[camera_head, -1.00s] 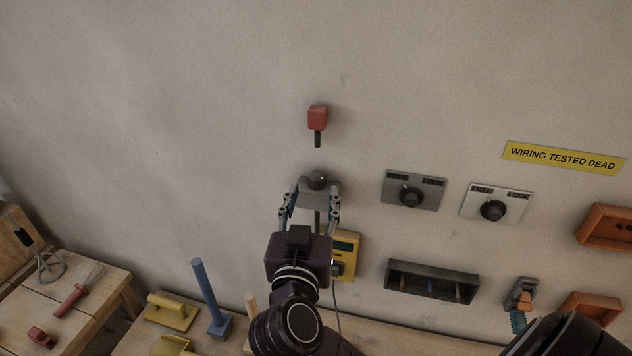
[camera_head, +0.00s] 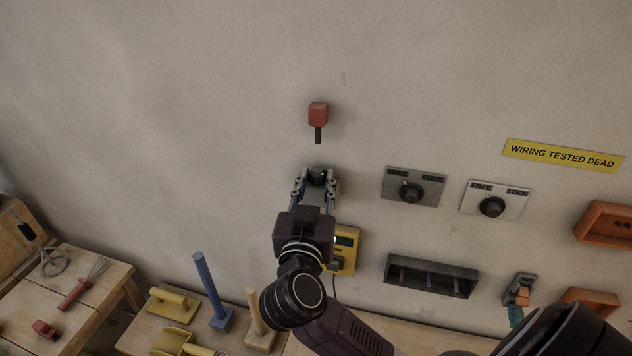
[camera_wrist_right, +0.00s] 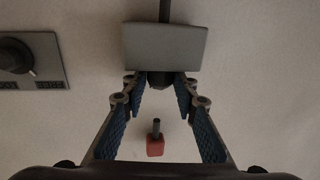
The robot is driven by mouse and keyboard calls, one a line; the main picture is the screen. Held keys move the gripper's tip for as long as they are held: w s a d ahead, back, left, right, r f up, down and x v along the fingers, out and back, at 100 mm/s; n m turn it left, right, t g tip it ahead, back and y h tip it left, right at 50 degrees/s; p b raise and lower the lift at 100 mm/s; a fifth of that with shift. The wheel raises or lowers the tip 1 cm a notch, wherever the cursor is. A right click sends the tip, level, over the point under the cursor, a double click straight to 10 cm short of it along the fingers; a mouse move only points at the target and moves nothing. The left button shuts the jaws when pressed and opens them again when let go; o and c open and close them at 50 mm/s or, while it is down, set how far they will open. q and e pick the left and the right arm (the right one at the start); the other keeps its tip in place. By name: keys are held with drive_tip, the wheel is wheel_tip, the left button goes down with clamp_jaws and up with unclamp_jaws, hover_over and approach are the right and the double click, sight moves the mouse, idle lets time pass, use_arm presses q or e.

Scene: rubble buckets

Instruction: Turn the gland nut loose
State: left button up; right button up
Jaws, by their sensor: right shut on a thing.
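The gland nut (camera_head: 317,174) is a dark round piece at the top of a small grey box on the wall. My right gripper (camera_head: 316,180) reaches up to the box from below and is shut on the nut, one finger on each side. In the right wrist view the nut (camera_wrist_right: 160,80) shows dark at the edge of the grey box (camera_wrist_right: 165,46), between the blue-padded fingertips of my right gripper (camera_wrist_right: 160,88). The contact itself is hard to see. My left gripper is not in view.
A red block with a dark stem (camera_head: 318,115) is on the wall above the nut. A yellow device (camera_head: 345,250) is close below. Two FREE/LOCK knob plates (camera_head: 413,188) and a dark open box (camera_head: 432,276) are to the right. Tools lie on benches at lower left.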

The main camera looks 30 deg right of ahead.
drive_tip(key=shift+n+t+y, duration=0.3)
drive_tip(key=shift+n+y, duration=0.1)
drive_tip(key=shift+s+d+n+t+y, duration=0.2)
drive_tip(key=shift+n+t+y, duration=0.35)
drive_tip(key=shift+y, duration=0.25)
drive_tip(key=shift+s+d+n+t+y, duration=0.15)
drive_tip(key=shift+n+t+y, duration=0.35)
drive_tip(key=shift+y, duration=0.3)
drive_tip(key=shift+d+f+n+t+y, duration=0.15)
drive_tip(key=shift+n+t+y, duration=0.3)
drive_tip(key=shift+n+y, duration=0.9)
drive_tip(key=shift+d+n+t+y, duration=0.3)
drive_tip(key=shift+n+y, duration=0.5)
drive_tip(key=shift+y, duration=0.95)
drive_tip(key=o, duration=1.2)
drive_tip(key=shift+c, duration=0.2)
drive_tip(key=shift+s, duration=0.1)
